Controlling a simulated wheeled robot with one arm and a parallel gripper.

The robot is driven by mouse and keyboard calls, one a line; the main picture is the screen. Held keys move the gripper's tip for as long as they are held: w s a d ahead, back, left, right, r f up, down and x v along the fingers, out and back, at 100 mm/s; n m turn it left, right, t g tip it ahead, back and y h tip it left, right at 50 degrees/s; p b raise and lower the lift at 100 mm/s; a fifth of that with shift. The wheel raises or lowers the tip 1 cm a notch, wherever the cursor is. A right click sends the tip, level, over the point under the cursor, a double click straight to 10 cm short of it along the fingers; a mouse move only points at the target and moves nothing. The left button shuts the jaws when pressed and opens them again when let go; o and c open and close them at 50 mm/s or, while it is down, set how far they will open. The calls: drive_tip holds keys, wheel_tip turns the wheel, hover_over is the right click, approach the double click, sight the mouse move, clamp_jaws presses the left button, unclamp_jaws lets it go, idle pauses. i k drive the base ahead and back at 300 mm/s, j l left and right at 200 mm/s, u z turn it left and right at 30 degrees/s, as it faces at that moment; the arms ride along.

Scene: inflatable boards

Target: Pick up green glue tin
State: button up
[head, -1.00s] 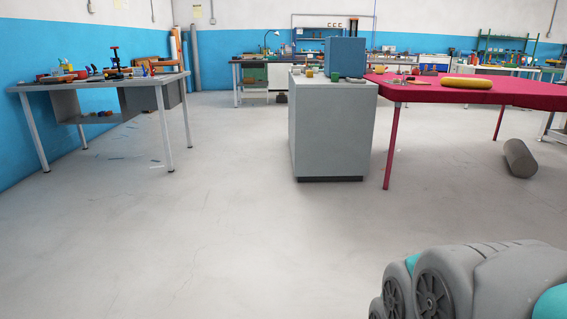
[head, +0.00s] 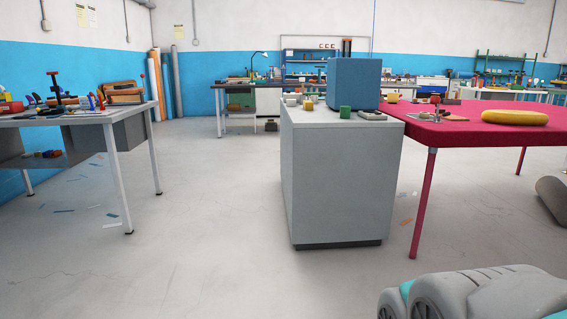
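A small green tin (head: 345,112) stands on top of the grey cabinet (head: 335,185), near its front edge and in front of a blue box (head: 353,84). It looks like the green glue tin, but no label is legible. My gripper is not clearly in view; only a grey and teal part of my own arm shows at the lower right, well short of the cabinet.
A small yellow item (head: 308,104) and a flat grey item (head: 372,115) flank the tin. A red table (head: 470,132) with a yellow roll (head: 514,117) adjoins on the right. A workbench (head: 70,118) stands left. Floor (head: 215,230) between is mostly clear.

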sight(345, 111)
drive_tip(key=i+j+z, duration=0.15)
drive_tip(key=i, duration=0.25)
drive_tip(key=i+z, duration=0.15)
drive_tip(key=i, duration=0.2)
drive_tip(key=i+j+z, duration=0.15)
drive_tip(key=i+j, duration=0.1)
drive_tip(key=i, duration=0.1)
